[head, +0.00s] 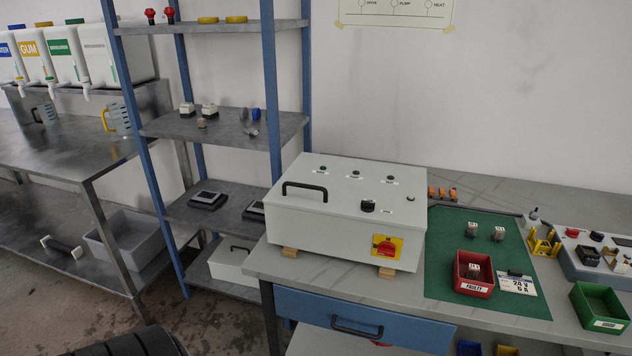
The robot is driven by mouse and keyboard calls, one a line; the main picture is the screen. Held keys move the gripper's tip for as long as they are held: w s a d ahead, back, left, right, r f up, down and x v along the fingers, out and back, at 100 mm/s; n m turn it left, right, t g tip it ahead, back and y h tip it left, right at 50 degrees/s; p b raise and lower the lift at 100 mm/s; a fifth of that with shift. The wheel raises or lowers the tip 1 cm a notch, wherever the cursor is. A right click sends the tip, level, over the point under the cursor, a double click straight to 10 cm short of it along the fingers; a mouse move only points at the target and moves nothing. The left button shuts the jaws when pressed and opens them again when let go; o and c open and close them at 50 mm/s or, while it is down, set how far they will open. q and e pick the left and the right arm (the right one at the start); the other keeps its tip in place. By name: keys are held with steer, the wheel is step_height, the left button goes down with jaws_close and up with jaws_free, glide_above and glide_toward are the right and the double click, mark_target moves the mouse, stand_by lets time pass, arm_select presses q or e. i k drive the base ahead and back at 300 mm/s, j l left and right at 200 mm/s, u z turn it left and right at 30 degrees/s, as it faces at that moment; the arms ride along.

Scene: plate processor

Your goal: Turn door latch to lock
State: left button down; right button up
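A light grey control box (345,215) lies on the workbench on small wooden blocks, and its door on top looks closed. A black latch knob (368,206) sits near the front edge of the door; its exact turn angle is too small to tell. A black bar handle (304,188) is on the left part of the door. A red rotary switch on a yellow plate (386,246) is on the front side. Neither of my grippers is in view, and nothing touches the box.
A green mat (440,240) right of the box holds a red bin (473,275) and a label card (516,284). A green bin (599,307) stands at the right. A blue drawer (350,322) is under the bench. A blue-post shelf (275,100) stands behind left.

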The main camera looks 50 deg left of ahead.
mark_target(367, 207)
steer(key=u, duration=1.3)
